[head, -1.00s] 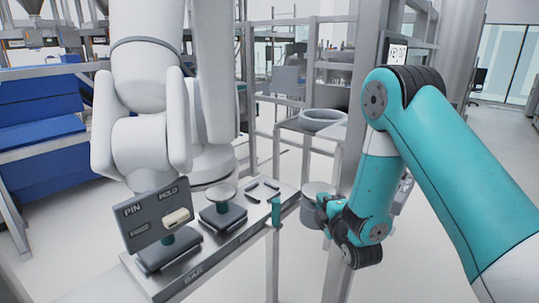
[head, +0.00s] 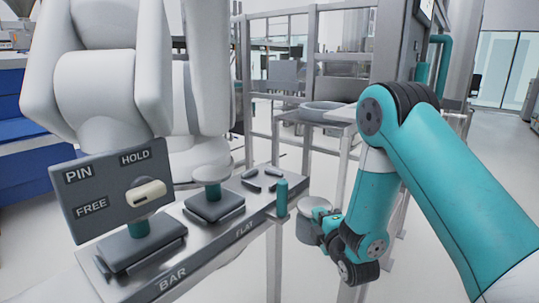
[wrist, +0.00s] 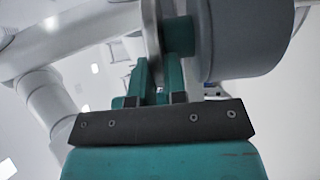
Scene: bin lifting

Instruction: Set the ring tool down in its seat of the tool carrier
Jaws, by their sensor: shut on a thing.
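The fingers are largely hidden there. The steel tool carrier (head: 205,240) bears a bar tool and a flat tool.
A grey PIN panel (head: 105,190) marked HOLD and FREE stands in front of the bar tool. A large white robot arm (head: 100,75) rises behind the carrier. A stand with a grey ring-shaped part (head: 325,110) is farther back. Floor lies clear below the tool.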

